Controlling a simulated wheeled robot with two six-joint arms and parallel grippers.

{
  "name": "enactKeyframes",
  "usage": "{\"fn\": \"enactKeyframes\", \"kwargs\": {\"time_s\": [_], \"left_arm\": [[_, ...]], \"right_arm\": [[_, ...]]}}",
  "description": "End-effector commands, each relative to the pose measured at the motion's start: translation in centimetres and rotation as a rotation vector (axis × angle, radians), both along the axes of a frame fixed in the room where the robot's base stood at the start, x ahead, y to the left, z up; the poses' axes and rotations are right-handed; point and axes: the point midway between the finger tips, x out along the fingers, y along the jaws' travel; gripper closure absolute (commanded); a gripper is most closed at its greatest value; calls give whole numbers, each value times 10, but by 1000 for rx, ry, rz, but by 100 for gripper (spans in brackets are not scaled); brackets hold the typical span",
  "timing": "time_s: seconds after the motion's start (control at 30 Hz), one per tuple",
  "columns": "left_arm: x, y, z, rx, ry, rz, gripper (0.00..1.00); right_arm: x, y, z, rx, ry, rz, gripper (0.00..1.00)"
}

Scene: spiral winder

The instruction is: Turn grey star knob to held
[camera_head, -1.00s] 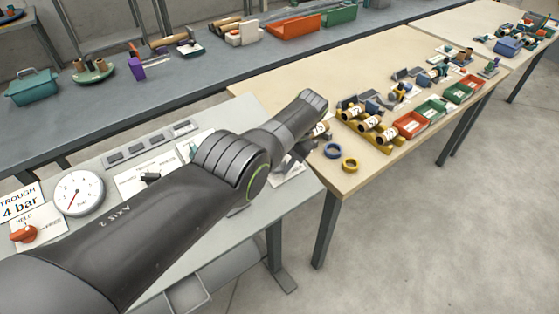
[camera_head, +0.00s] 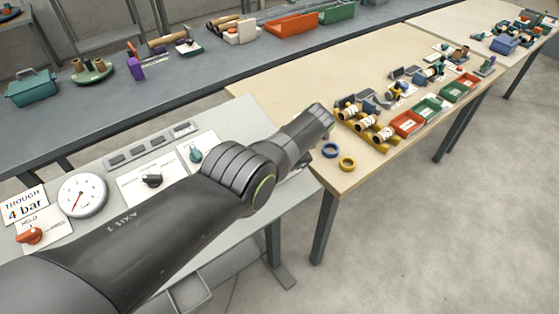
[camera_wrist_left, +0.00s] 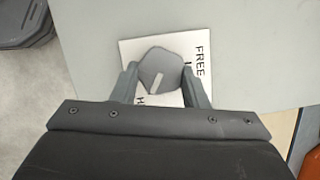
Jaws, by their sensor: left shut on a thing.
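The grey star knob (camera_wrist_left: 158,68) sits on a white label plate (camera_wrist_left: 131,50) in the left wrist view. The plate reads FREE at right; a word starting with H is partly hidden at lower left. A pale pointer line on the knob runs slantwise, its lower end toward the lower left. My left gripper (camera_wrist_left: 160,78) is shut on the knob, one finger on each side. In the head view my arm hides this knob and the gripper's fingers. My right gripper is not in view.
On the same grey panel stand a dial gauge (camera_head: 83,195), an orange knob (camera_head: 30,235), a black knob (camera_head: 152,180) and a teal knob (camera_head: 195,154). A wooden table (camera_head: 345,182) with yellow racks and trays adjoins at right. Blue and yellow rings lie near its edge.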

Motion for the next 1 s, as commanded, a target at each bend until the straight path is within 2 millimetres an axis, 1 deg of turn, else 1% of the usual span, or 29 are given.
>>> {"fn": "enactKeyframes", "kwargs": {"time_s": [0.33, 0.37, 0.5, 0.83, 1.0], "left_arm": [[1, 0, 2, 2, -3, -7, 82], [1, 0, 2, 2, -3, -7, 57], [1, 0, 1, 1, -2, -5, 39], [0, 0, 1, 1, 0, -3, 38], [1, 2, 9, 1, 0, -2, 38]], "right_arm": [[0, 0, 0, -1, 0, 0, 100], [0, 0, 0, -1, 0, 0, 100], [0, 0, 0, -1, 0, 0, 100], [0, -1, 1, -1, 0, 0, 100], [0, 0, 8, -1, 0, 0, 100]]}}
